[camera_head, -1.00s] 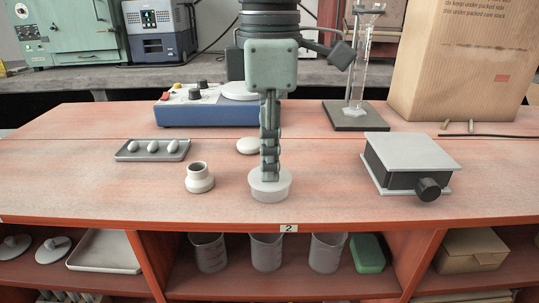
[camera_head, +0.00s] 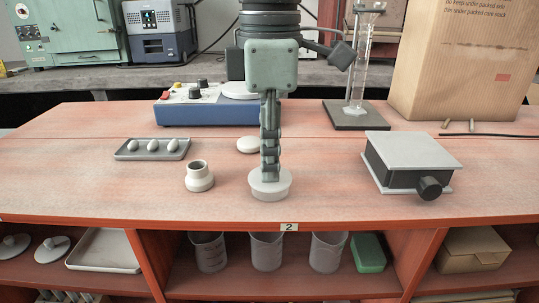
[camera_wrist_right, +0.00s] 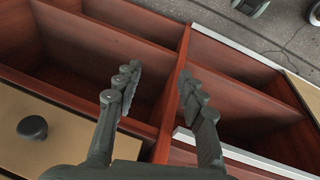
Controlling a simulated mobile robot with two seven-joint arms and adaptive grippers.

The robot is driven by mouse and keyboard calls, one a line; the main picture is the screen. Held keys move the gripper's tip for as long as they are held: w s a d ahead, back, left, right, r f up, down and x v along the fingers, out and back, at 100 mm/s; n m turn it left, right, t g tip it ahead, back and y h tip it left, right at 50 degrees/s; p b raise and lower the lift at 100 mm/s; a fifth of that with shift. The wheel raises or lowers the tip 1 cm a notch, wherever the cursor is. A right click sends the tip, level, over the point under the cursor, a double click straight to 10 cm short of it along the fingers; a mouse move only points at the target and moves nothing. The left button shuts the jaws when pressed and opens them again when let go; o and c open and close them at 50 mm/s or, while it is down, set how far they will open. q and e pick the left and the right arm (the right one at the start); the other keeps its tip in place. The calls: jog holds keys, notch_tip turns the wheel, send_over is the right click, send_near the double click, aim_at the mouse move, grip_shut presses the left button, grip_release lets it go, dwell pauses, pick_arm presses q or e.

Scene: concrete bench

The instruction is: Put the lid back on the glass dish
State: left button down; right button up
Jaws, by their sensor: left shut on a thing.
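The glass dish (camera_head: 271,194) is a pale, round, shallow vessel near the front edge of the bench. My left gripper (camera_head: 270,178) points straight down over it, shut on the pale lid (camera_head: 259,182). The lid is at the dish's top; the fingers hide its middle, and I cannot tell whether it rests fully on the rim. My right gripper (camera_wrist_right: 158,77) shows in the right wrist view, its two fingers apart with nothing between them, above open wooden shelf compartments.
A flanged pale fitting (camera_head: 199,177) stands left of the dish, and a round white disc (camera_head: 248,145) lies behind it. A tray with egg-shaped pieces (camera_head: 152,156) is further left. A black-sided jack (camera_head: 409,160) stands right. Bench between dish and jack is clear.

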dwell(0.4)
pick_arm(q)
jog(key=c, duration=1)
grip_release()
jog(key=shift+r+p, duration=2.3)
jog(key=shift+r, duration=1.1)
grip_shut()
